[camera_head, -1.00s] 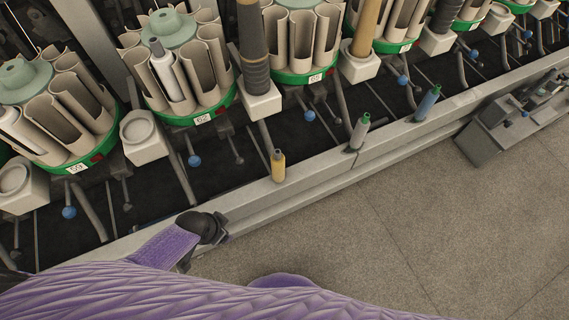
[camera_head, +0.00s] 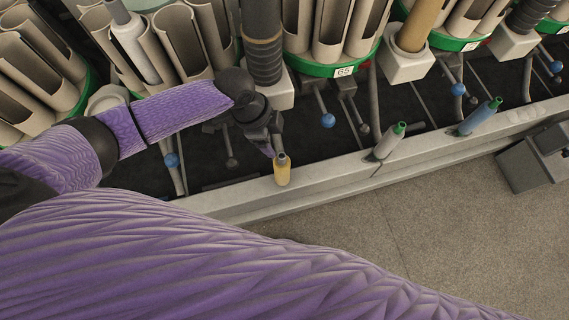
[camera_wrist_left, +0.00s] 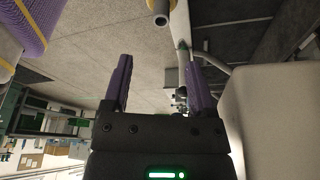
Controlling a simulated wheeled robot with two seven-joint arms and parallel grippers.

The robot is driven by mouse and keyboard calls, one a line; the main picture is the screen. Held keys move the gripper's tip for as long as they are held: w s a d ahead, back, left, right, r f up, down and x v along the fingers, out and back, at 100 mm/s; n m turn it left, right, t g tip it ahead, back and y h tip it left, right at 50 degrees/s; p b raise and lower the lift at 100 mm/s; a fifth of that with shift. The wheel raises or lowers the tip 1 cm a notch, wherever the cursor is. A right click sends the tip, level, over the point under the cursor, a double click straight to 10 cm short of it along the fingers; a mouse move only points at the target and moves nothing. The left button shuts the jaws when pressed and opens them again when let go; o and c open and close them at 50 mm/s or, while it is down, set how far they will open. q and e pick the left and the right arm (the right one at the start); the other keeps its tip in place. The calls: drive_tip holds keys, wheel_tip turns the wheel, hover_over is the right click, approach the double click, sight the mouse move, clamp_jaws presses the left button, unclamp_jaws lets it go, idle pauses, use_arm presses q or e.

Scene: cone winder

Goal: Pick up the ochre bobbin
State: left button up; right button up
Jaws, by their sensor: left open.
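The ochre bobbin (camera_head: 282,170) stands upright on the pale rail (camera_head: 330,176) along the front of the machine. My left gripper (camera_head: 271,146) is just behind and above it in the head view, close to its top. I cannot tell whether they touch. In the left wrist view a tan cylinder with a dark round end, seemingly the ochre bobbin (camera_wrist_left: 158,9), comes in at the top edge. It lies beyond the tips of my open left gripper (camera_wrist_left: 157,62), with nothing between the fingers. My right gripper is not in view.
A grey bobbin with a green tip (camera_head: 388,142) and a blue bobbin (camera_head: 480,116) stand further right on the rail. Behind are a dark wrapped column (camera_head: 262,45), a tan column (camera_head: 417,25) and blue-knobbed levers (camera_head: 328,120). Open floor (camera_head: 450,240) lies in front.

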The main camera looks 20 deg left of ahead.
sight(281, 156)
use_arm(q)
drive_tip(key=b+x, duration=0.1)
drive_tip(key=x, duration=0.1)
drive_tip(key=a+b+x, duration=0.1)
drive_tip(key=x, duration=0.2)
drive_tip(key=shift+s+f, duration=0.1)
drive_tip(key=shift+s, duration=0.05)
drive_tip(key=b+x, duration=0.3)
drive_tip(key=x, duration=0.2)
drive_tip(key=shift+d+f+b, duration=0.15)
drive_tip(key=shift+f+b, duration=0.2)
drive_tip(key=shift+f, duration=0.05)
drive_tip(key=shift+r, duration=0.2)
drive_tip(key=c, duration=0.9)
clamp_jaws()
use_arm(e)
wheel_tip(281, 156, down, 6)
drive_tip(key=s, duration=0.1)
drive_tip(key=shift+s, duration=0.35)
